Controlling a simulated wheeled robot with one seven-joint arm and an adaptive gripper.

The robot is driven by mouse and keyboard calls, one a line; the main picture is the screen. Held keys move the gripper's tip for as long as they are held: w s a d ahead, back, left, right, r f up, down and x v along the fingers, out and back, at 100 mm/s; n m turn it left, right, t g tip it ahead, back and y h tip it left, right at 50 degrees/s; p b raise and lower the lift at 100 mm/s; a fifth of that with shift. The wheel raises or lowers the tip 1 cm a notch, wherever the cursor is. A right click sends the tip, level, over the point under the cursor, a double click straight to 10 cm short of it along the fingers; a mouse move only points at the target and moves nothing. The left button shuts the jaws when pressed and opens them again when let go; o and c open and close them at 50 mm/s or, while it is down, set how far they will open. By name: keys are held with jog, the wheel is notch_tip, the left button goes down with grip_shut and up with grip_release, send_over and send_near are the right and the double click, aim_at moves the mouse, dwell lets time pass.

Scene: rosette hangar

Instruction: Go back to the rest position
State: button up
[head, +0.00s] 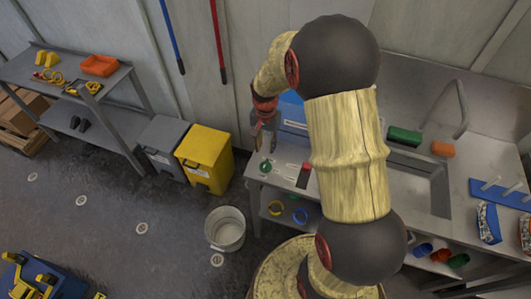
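My gripper (264,136) shows in the head view, left of my raised arm. It hangs downward over the left end of the metal sink counter (462,168). Its fingers are small and dark here, so I cannot tell whether they are open or shut. No held thing is plainly visible. A green round thing (265,167) lies on the counter just below it. A blue box (292,112) stands behind it, partly hidden by my arm.
A yellow bin (205,158) and a grey bin (160,145) stand left of the counter. A white bucket (225,229) is on the floor before it. A metal shelf table (60,72) holds an orange tray (99,65). The floor at left centre is mostly clear.

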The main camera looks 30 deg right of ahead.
jog(key=shift+r, duration=0.75)
jog(key=s+a+r+n+t+b, duration=0.2)
jog(key=s+a+r+n+b, duration=0.2)
jog(key=s+a+r, duration=0.3)
jog(key=s+a+r+n+t+b, duration=0.3)
jog(key=s+a+r+n, duration=0.3)
jog(key=s+r, duration=0.3)
jog(key=s+a+b, duration=0.1)
jog(key=s, duration=0.3)
jog(key=shift+s+a+r+n+t, duration=0.15)
jog(key=shift+a+r+n+t, duration=0.1)
jog(key=shift+r+n+t, duration=0.05)
jog(key=shift+d, duration=0.1)
